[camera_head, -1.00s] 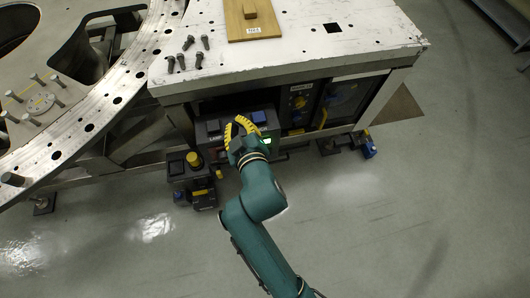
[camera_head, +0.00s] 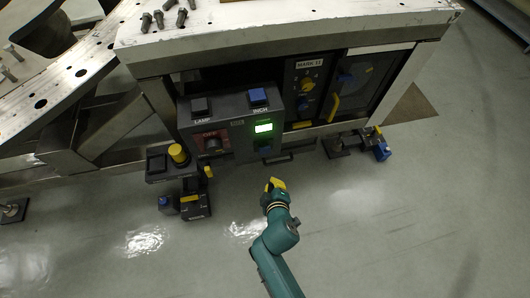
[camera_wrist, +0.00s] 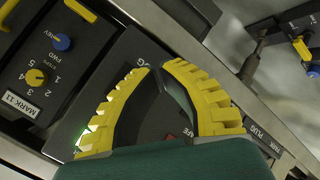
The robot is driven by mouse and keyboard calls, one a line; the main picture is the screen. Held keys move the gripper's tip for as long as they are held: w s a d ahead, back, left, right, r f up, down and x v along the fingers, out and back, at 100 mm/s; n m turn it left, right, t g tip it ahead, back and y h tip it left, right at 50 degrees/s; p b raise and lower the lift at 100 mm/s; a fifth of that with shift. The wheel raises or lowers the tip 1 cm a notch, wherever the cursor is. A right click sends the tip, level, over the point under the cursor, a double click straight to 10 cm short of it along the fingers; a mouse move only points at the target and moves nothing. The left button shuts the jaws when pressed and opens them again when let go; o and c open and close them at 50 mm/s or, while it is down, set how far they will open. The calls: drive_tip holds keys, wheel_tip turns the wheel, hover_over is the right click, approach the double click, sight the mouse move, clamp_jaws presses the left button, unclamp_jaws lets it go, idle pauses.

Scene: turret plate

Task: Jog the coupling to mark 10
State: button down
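My gripper (camera_head: 277,184) is in front of and below the control box (camera_head: 222,158), apart from it in the head view. In the wrist view its yellow fingers (camera_wrist: 157,70) curve together with their tips nearly meeting, and nothing shows between them but the box behind. The box carries a blue INCH button (camera_head: 258,97), a black LAMP button (camera_head: 200,106), a knob on a red OFF plate (camera_head: 212,145) and a lit green display (camera_head: 264,128). The panel labelled MARK 11 has a yellow numbered knob (camera_wrist: 35,78) and a blue FWD/REV knob (camera_wrist: 61,42). I cannot make out the coupling.
A small pedestal with a yellow button (camera_head: 178,154) stands left of the box. A yellow handle (camera_head: 334,107) is on the cabinet at right. Bolts (camera_head: 165,17) lie on the white tabletop (camera_head: 240,22). The floor in front is open.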

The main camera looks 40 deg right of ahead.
sight(265, 150)
drive_tip(key=w+d+b, duration=0.4)
drive_tip(key=w, duration=0.3)
drive_tip(key=shift+w+d, duration=0.25)
drive_tip(key=shift+d, duration=0.1)
idle(1.3)
drive_tip(key=shift+w+d, duration=0.25)
drive_tip(key=shift+w, duration=0.15)
drive_tip(key=shift+w+d+b, duration=0.3)
drive_tip(key=shift+w, duration=0.2)
idle(0.8)
drive_tip(key=shift+s+a+p, duration=0.55)
drive_tip(key=shift+s+p, duration=0.3)
